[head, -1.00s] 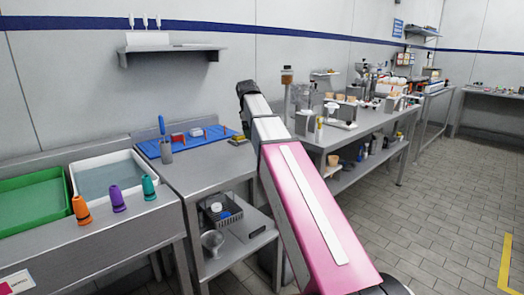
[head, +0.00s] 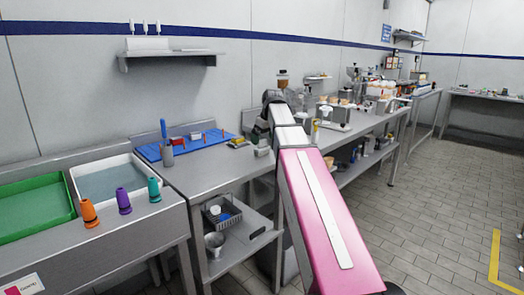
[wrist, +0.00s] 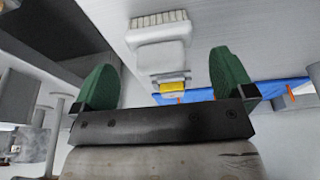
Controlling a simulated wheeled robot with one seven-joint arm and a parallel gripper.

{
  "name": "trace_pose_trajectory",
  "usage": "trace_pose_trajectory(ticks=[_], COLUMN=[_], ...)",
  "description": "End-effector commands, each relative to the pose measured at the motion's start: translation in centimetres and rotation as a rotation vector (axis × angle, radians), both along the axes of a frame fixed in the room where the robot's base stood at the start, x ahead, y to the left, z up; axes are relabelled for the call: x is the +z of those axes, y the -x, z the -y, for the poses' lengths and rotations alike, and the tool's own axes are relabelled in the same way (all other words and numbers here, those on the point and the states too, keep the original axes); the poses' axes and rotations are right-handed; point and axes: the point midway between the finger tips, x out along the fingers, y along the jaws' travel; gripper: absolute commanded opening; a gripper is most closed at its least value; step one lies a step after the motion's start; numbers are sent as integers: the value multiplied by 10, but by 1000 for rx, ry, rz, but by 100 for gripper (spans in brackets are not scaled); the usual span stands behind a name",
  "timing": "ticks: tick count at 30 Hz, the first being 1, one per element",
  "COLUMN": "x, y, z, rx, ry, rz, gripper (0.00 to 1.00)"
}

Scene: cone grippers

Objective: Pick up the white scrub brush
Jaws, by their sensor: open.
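The white scrub brush (wrist: 160,45) lies on the grey metal counter at the top middle of the wrist view, with its pale bristles along its far edge. In the head view a small whitish block (head: 262,151), which looks like the brush, sits near the counter's right end. My gripper (wrist: 164,74) is open, its two green fingers wide apart. The brush shows in the gap between and beyond the fingers, and nothing is held. In the head view my arm hides most of the gripper.
A yellow sponge (wrist: 173,87) lies close to the brush, with a blue mat (head: 185,146) holding small items beyond it. Bare counter (head: 205,172) lies in front. Coffee equipment fills the right-hand table.

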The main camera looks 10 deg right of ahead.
Motion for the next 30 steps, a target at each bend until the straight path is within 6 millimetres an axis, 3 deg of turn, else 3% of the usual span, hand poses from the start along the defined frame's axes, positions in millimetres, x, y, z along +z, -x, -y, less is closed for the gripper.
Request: trace_pose_trajectory(ticks=[8,16,24,28,30], x=[-18,-49,-52,-52,-52], y=[-6,-15,-16,-16,-16], z=[-3,-9,-10,-10,-10], rx=[1,1,1,1,1], ry=[1,1,1,1,1], rz=[-2,-1,1,1,1], gripper=[100,100,100,58,53])
